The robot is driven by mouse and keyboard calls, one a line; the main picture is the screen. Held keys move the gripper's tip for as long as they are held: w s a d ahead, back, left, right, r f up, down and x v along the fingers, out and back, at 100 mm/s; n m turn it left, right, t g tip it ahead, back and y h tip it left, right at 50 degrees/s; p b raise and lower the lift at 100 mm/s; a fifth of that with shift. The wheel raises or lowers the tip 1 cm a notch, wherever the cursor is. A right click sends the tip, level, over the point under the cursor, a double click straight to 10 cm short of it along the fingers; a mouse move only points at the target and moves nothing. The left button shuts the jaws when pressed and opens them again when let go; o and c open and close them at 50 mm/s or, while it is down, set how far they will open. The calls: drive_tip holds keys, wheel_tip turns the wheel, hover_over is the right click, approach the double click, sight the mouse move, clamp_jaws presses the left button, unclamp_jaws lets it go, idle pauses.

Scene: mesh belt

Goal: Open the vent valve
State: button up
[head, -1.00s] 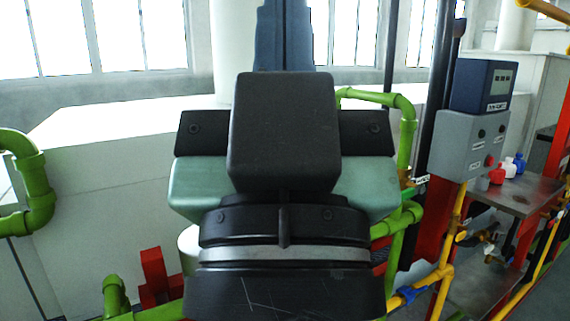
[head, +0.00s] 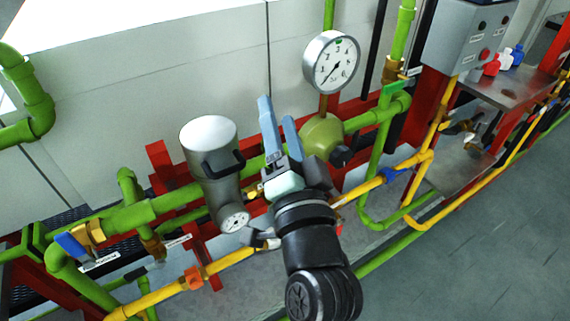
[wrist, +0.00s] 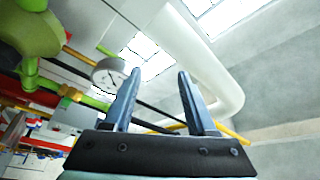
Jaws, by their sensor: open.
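My gripper (head: 277,110) is open and empty, its two blue fingers pointing up in front of the green pipework, between the grey cylinder and the pressure gauge. In the wrist view its fingers (wrist: 160,76) stand apart with nothing between them. A brass valve with a blue handle (head: 70,245) sits on the green pipe at the far left, beside a white label too small to read. Another blue handle (head: 393,174) is on the yellow pipe right of my gripper. I cannot tell which valve is the vent valve.
A round gauge (head: 331,62) stands behind my gripper; it also shows in the wrist view (wrist: 110,76). A grey cylinder (head: 210,150) is close on the left. A grey control box (head: 465,40) stands at the upper right. The floor at lower right (head: 490,240) is clear.

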drive_tip(key=s+d+f+m+g+h+b, duration=0.1)
drive_tip(key=s+d+f+m+g, duration=0.3)
drive_tip(key=f, duration=0.9)
drive_tip(key=s+a+f+m+b, duration=0.1)
drive_tip(key=f+m, duration=0.6)
drive_tip(key=f, duration=0.7)
drive_tip(key=x, duration=0.8)
drive_tip(key=r+x, duration=0.1)
drive_tip(key=x, duration=0.3)
drive_tip(key=shift+w+d, duration=0.1)
drive_tip(key=shift+w, duration=0.2)
clamp_jaws()
